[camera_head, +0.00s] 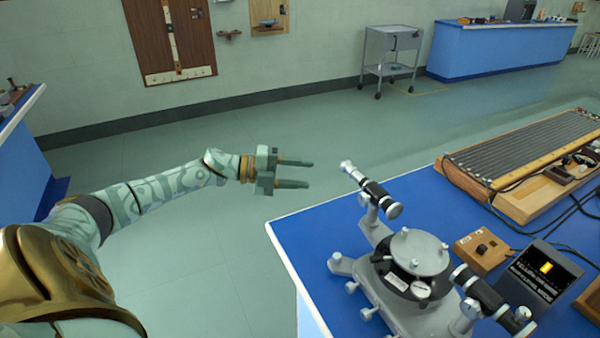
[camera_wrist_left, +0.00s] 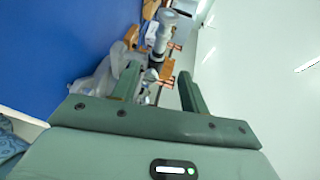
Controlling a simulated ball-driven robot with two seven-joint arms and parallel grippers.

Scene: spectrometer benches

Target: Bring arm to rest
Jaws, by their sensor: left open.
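My left arm (camera_head: 150,193) reaches in from the left in the head view, stretched out over the open floor. Its gripper (camera_head: 309,173) is open, with two dark green fingers apart and nothing between them. It hangs left of the blue-topped bench (camera_head: 310,245), short of the spectrometer (camera_head: 415,255). In the left wrist view the open fingers (camera_wrist_left: 160,85) frame the spectrometer, which lies beyond them. My right gripper does not show in either view.
The spectrometer's eyepiece tube (camera_head: 352,172) points towards my left gripper. A ribbed wooden-framed instrument (camera_head: 530,150), a lamp box (camera_head: 540,278) and a small wooden box (camera_head: 481,250) share the bench. A grey trolley (camera_head: 392,60) stands at the wall. The floor is clear around my arm.

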